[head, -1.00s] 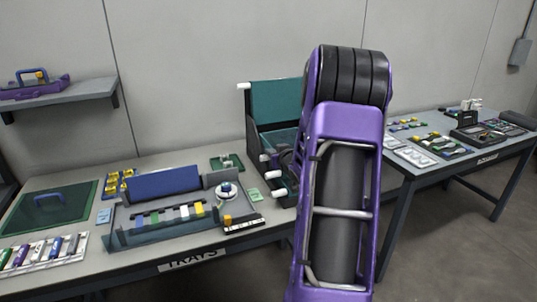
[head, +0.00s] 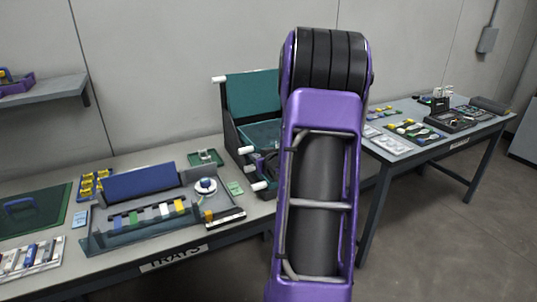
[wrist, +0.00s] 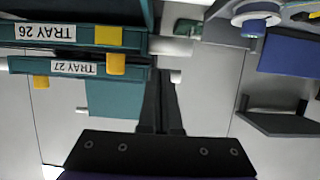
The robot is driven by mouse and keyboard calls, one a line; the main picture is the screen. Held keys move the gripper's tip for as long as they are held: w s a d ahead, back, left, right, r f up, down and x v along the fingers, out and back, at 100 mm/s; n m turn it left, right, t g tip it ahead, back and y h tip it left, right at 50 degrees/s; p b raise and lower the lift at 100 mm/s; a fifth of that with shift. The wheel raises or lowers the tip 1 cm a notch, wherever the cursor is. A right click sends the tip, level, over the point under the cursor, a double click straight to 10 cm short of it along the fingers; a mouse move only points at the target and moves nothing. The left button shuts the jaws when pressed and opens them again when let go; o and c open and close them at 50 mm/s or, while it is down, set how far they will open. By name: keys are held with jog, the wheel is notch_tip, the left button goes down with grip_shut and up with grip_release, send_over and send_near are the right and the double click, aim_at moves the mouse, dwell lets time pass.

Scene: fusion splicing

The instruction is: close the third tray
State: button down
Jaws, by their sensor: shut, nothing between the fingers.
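The stack of teal trays stands at the back of the bench in the head view. One teal tray (head: 252,93) is tilted up at the top of its black frame. White pegs stick out on its left side. Below it another tray (head: 262,133) lies flatter, partly hidden by my arm. In the wrist view, inverted, are tray 26 (wrist: 68,32) and tray 27 (wrist: 50,67), each with a yellow tab. My gripper (wrist: 163,80) is shut and empty beside the tray edges. I cannot tell whether it touches them. No label names the third tray.
A grey splice enclosure with a blue lid (head: 153,182) lies on the bench left of the stack. A green mat (head: 45,225) is further left. A second table (head: 400,150) with several tools is at the right. A wall shelf (head: 40,93) is at upper left.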

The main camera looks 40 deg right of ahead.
jog(key=r+p+v, duration=0.1)
jog(key=r+v, duration=0.1)
jog(key=v, duration=1.2)
jog(key=shift+w+t+p, duration=0.3)
jog(key=shift+t+p, duration=0.1)
